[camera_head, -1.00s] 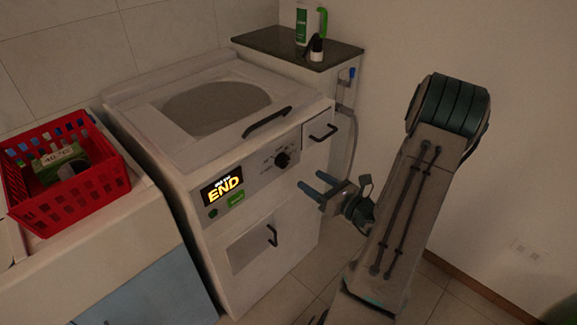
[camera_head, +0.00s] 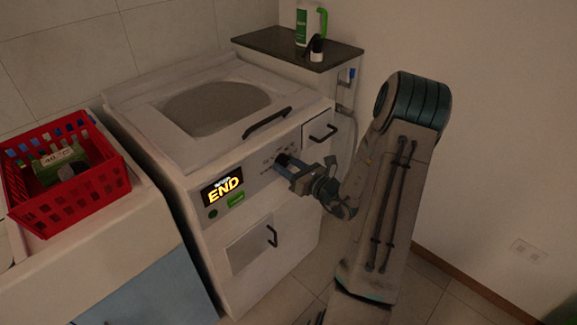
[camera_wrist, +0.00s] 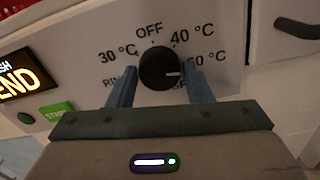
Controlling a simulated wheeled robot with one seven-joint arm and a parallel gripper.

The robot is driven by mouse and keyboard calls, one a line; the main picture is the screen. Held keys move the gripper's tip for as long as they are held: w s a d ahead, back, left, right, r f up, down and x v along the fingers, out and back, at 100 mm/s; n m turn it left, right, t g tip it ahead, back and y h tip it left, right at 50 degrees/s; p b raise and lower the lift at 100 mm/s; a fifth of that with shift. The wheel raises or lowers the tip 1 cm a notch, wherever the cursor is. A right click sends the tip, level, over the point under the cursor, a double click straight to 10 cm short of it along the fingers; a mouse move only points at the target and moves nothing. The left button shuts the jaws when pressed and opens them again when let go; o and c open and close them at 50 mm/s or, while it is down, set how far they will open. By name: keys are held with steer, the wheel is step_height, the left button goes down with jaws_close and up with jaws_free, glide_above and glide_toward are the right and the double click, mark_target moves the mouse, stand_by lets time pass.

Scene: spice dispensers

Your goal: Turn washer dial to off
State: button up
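The washer dial (camera_wrist: 159,66) is a round black knob on the white washer's control panel. Its white mark points right and slightly down, toward the label ending in "0 °C" at the right. The "OFF" label (camera_wrist: 149,31) is printed just above the dial. My gripper (camera_wrist: 158,72) is open, with one blue finger on each side of the dial, close to it. I cannot tell whether the fingers touch it. In the head view my gripper (camera_head: 283,164) is at the panel and mostly hides the dial. The washer (camera_head: 262,198) shows a lit yellow "END" display (camera_head: 223,189).
A green button (camera_head: 236,199) lies left of the dial. Black handles are on the lid (camera_head: 267,122), the upper right drawer (camera_head: 323,133) and the lower door (camera_head: 272,236). A red basket (camera_head: 70,199) stands at left. A white bottle (camera_head: 304,24) stands on the dark shelf behind.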

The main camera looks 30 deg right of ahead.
steer(key=c, duration=0.5)
steer(key=shift+f+n+b, duration=0.1)
steer(key=shift+n+b, duration=0.2)
steer(key=shift+b, duration=0.15)
steer(key=n+b, duration=0.3)
steer(key=b, duration=0.1)
steer(key=shift+f+n, duration=0.15)
steer(key=shift+n, duration=0.25)
steer(key=n+b, duration=0.5)
steer(key=b, duration=0.3)
steer(key=shift+f, duration=0.1)
steer(key=n+b, duration=0.7)
steer(key=b, duration=0.5)
steer(key=shift+d, duration=0.1)
steer(key=n+b, duration=0.1)
steer(key=b, duration=0.1)
steer(key=n+b, duration=0.1)
steer(key=b, duration=0.2)
steer(key=shift+r+n, duration=0.25)
steer(key=shift+n, duration=0.15)
steer(key=shift+r+b, duration=0.1)
steer(key=shift+b, duration=0.35)
steer(key=shift+r+n, duration=0.1)
steer(key=shift+n, duration=0.3)
